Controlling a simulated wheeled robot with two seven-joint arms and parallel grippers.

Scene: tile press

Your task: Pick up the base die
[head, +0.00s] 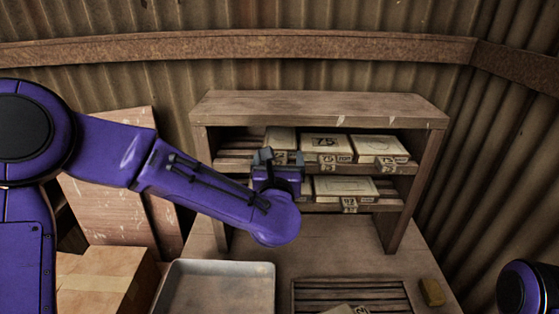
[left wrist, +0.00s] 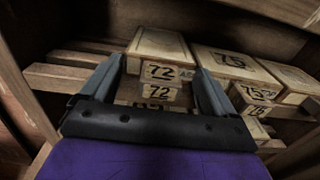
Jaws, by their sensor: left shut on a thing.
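A pale block marked 72, seen in the left wrist view (left wrist: 160,48), sits on the upper slatted shelf; it also shows in the head view (head: 281,138), partly hidden by my gripper. My left gripper (left wrist: 160,76) is shut on its labelled front tab, one finger on each side. In the head view my left gripper (head: 280,157) is at the left of the rack's upper shelf. A block marked 75 (head: 325,147) sits to the right, and another block (head: 378,148) is beyond it. I cannot tell from the labels which one is called the base die. My right gripper is out of view.
The wooden rack (head: 320,106) has a top board and side posts close around the shelves. A lower shelf holds another block (head: 345,187). A cardboard box (head: 95,275) is at left.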

